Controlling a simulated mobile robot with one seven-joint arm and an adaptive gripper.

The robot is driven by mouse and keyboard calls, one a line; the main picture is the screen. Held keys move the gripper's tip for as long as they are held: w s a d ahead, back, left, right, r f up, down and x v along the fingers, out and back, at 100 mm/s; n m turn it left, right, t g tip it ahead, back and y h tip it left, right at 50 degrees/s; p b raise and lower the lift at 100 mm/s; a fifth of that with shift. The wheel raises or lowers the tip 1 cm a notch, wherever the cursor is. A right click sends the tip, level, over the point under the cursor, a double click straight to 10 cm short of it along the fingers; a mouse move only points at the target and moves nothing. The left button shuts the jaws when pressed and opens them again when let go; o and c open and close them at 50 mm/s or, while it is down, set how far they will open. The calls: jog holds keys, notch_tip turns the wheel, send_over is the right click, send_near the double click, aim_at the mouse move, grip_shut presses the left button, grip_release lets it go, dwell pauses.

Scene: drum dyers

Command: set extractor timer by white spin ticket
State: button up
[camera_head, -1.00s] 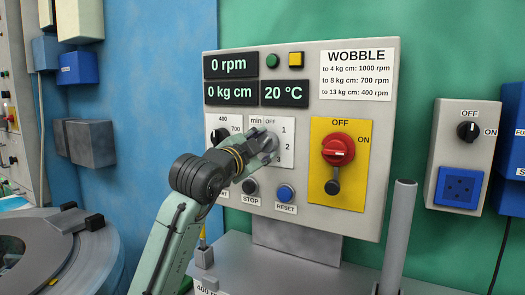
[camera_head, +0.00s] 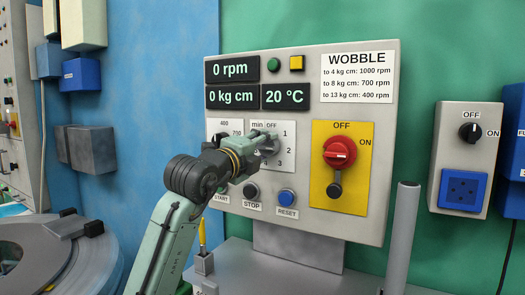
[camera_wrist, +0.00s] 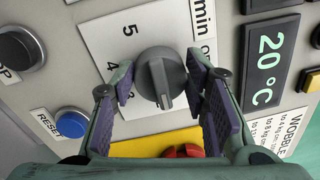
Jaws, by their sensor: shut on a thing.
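The timer knob (camera_wrist: 160,78) is dark grey and sits on a white dial plate (camera_wrist: 118,42) marked min, OFF and numerals. My gripper (camera_wrist: 163,90) is around the knob, one finger pad on each side, shut on it. In the wrist view the knob's pointer ridge faces the picture bottom, toward the panel's right side; the numeral it faces is hidden. In the head view my gripper (camera_head: 262,143) covers much of the dial (camera_head: 284,128), while 1, 2 and 3 show at its right. I cannot make out a white spin ticket.
A speed dial (camera_head: 222,128) is left of the timer. The STOP button (camera_head: 251,190) and blue RESET button (camera_head: 287,196) sit below. A red switch (camera_head: 340,152) on a yellow plate is to the right. Displays (camera_head: 231,69) read 0 rpm, 0 kg cm, 20 °C. A grey post (camera_head: 402,235) stands in front.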

jog(key=shift+m, duration=1)
jog(key=o, duration=1.1)
jog(key=shift+o, duration=0.2)
jog(key=shift+a, duration=0.1)
jog(key=v, duration=1.2)
